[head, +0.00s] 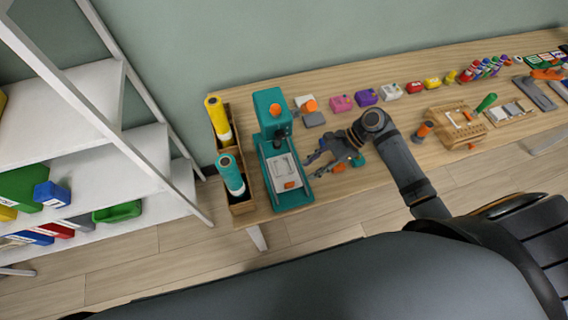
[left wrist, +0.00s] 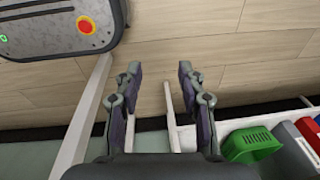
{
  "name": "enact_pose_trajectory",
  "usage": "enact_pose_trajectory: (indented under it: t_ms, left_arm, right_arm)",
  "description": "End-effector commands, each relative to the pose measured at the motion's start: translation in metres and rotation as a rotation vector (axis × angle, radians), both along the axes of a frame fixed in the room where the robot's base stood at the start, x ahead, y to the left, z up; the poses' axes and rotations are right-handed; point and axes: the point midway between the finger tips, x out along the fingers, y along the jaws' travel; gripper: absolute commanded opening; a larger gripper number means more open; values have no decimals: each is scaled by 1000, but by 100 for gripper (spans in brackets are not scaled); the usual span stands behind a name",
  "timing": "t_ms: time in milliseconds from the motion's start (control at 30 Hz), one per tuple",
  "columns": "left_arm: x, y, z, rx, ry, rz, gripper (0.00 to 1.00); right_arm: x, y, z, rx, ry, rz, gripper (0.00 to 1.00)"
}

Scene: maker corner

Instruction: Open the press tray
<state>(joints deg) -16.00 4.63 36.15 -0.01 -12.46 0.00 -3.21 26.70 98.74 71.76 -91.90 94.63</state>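The teal press (head: 270,112) stands near the left end of the wooden table. A pale grey tray (head: 283,165) lies in its teal base, with a small orange part (head: 289,185) at its near end. My right gripper (head: 312,166) is just right of the press base, its dark fingers spread and pointing left toward the tray. It looks empty, and I see a gap between it and the orange part. My left gripper (left wrist: 158,70) shows only in the left wrist view, open and empty above the floor, away from the table.
A wooden rack (head: 241,208) with yellow and teal rolls stands left of the press. Small coloured blocks (head: 365,97) line the table's back. A wooden holder (head: 455,116) sits farther right. White shelves with bins, including a green bin (left wrist: 250,144), stand at the left.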

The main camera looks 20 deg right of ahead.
Motion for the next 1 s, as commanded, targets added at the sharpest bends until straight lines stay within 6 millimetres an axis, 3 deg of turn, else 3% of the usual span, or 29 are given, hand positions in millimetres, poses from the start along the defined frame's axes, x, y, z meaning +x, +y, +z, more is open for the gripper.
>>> enact_pose_trajectory:
  t_ms: [133, 267, 467, 567, 800, 1000]
  left_arm:
    - [0, 0, 0, 0, 1, 0, 40]
    - [-21, 0, -1, 0, 31, 1, 40]
    - [-45, 0, -1, 1, 67, 2, 40]
    - [-42, 0, 0, 1, 62, 2, 40]
    - [-10, 0, 3, -1, 13, 0, 40]
    - [-15, 0, 3, 0, 21, 1, 40]
  right_arm:
    - [0, 0, -1, 0, 1, -1, 34]
    - [0, 6, -6, 3, 1, -2, 34]
    - [-2, 36, -33, 7, 2, -3, 34]
    - [-2, 50, -48, 6, 2, -2, 34]
    - [-3, 72, -71, 1, 0, -1, 34]
    - [-4, 74, -75, -1, 0, 0, 34]
